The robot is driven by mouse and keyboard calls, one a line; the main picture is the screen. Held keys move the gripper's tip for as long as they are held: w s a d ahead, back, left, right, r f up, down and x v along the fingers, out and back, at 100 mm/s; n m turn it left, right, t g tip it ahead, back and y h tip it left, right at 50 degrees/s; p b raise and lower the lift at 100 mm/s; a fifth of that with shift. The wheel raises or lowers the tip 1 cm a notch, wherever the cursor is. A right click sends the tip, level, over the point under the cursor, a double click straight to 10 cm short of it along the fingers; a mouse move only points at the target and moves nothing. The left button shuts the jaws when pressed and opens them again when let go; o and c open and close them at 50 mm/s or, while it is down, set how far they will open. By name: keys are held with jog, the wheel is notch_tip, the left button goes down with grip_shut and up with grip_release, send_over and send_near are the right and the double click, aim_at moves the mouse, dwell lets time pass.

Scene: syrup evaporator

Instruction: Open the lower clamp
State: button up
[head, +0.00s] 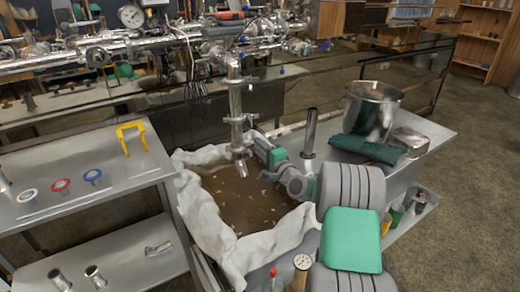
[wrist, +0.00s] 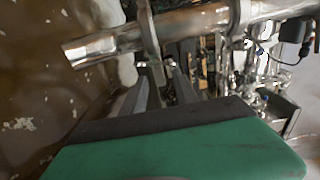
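A shiny vertical pipe (head: 236,105) hangs over the brown-filled basin, with clamps along it. The lower clamp (head: 240,151) is near the pipe's open bottom end. In the wrist view the pipe lies sideways, its open end at the left, and the lower clamp (wrist: 148,38) is a metal band around it. A narrow part of this clamp reaches down toward my fingers. My gripper (head: 252,141) comes from the right at clamp height. In the wrist view my gripper (wrist: 165,76) shows two fingers apart, with the clamp's narrow part at their tips. Whether they touch it is unclear.
A white-cloth-lined basin (head: 203,212) of brown liquid lies below the pipe. A steel pot (head: 372,110) and dark green cloth (head: 365,148) stand at the right. The left cart (head: 105,172) holds a yellow handle (head: 131,136) and several rings. Pipework fills the back.

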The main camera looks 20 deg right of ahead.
jog(key=shift+c, duration=0.3)
grip_shut()
dwell(1.0)
